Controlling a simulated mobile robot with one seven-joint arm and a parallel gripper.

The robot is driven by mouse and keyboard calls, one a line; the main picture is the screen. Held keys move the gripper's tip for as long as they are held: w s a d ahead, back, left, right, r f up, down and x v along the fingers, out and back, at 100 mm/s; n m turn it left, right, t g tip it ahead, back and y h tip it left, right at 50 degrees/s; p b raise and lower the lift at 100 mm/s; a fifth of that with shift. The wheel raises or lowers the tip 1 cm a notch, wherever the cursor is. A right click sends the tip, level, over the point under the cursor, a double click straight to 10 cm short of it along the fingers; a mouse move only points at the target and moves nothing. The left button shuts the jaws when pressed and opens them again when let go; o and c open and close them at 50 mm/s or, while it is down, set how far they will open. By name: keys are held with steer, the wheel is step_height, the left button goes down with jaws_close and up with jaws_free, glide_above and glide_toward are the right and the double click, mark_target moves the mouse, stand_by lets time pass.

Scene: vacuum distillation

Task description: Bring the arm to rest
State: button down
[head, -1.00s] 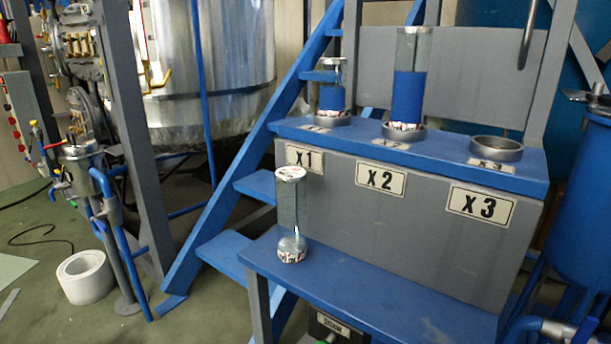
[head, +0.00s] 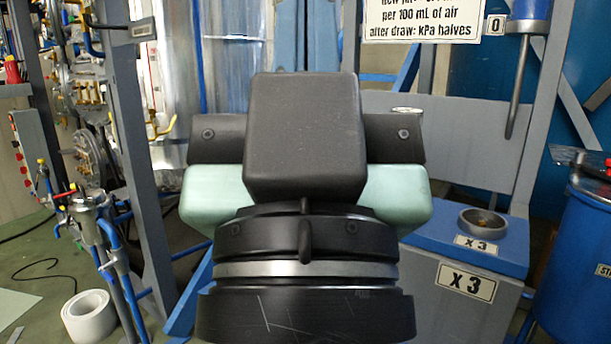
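My gripper (head: 305,138) and wrist fill the middle of the head view, close to the camera. A black block stands in front of a dark crossbar with pale green parts on both sides, above a black wrist with a silver band. Its fingertips do not show, so I cannot tell whether it is open or shut or holds anything. It hides most of the blue-topped stand (head: 505,240), including the X1 and X2 places. The X3 ring holder (head: 482,222) shows at the right with no cylinder in it.
A cylinder's pale top rim (head: 407,112) peeks out above my gripper's right side. A sign (head: 422,20) hangs at the top. A blue tank (head: 575,270) stands at the right. Pipes and valves (head: 88,205) and a white roll (head: 90,316) are at the left.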

step_height(320, 180, up, 35)
steer(key=p, duration=3.2)
steer(key=shift+f, duration=0.2)
